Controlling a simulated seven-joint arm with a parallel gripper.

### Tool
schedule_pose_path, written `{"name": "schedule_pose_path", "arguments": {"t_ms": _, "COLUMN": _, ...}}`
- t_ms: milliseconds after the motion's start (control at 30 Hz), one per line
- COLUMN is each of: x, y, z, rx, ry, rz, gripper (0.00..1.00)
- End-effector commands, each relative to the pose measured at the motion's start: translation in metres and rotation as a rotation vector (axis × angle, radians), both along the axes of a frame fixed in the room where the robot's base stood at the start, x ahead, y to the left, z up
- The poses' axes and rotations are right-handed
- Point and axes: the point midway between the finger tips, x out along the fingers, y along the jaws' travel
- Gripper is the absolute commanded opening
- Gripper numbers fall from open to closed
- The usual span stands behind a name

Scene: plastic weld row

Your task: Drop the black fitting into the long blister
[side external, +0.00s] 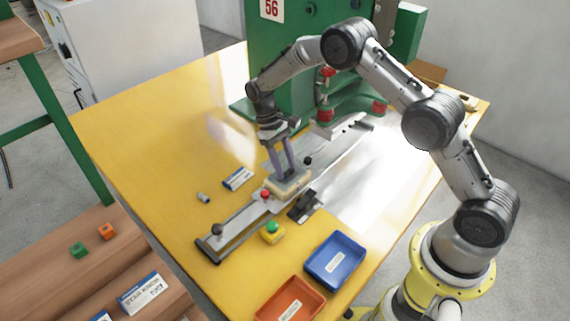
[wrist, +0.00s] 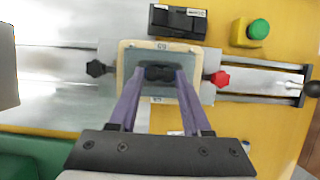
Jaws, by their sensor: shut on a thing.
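My gripper (wrist: 160,78) points down over the fixture, its two purple-grey fingers close together at the tips. It is shut on a small dark piece, seemingly the black fitting (wrist: 160,72), mostly hidden between the fingertips. The grey-blue blister (wrist: 187,60) lies in a cream frame (wrist: 124,62) directly under the fingertips. In the side view the fingers (side external: 289,178) come down onto the cream-framed nest (side external: 290,192) and hide the fitting. I cannot tell whether the fitting touches the blister floor.
The nest sits on a metal slide rail (side external: 235,228) between a red knob (wrist: 220,79) and a black knob (wrist: 95,68). A black box (wrist: 178,20) and a green button (wrist: 258,29) lie beside it. Blue (side external: 335,259) and orange (side external: 290,300) trays stand nearby. The green press (side external: 290,50) rises behind.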

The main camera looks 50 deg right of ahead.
Motion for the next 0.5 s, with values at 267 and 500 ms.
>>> {"name": "schedule_pose_path", "arguments": {"t_ms": 267, "x": 0.0001, "y": 0.0, "z": 0.0002, "rx": 0.0, "ry": -0.001, "rz": 0.0, "gripper": 0.77}}
{"name": "schedule_pose_path", "arguments": {"t_ms": 500, "x": 0.0001, "y": 0.0, "z": 0.0002, "rx": 0.0, "ry": 0.0, "rz": 0.0, "gripper": 0.83}}
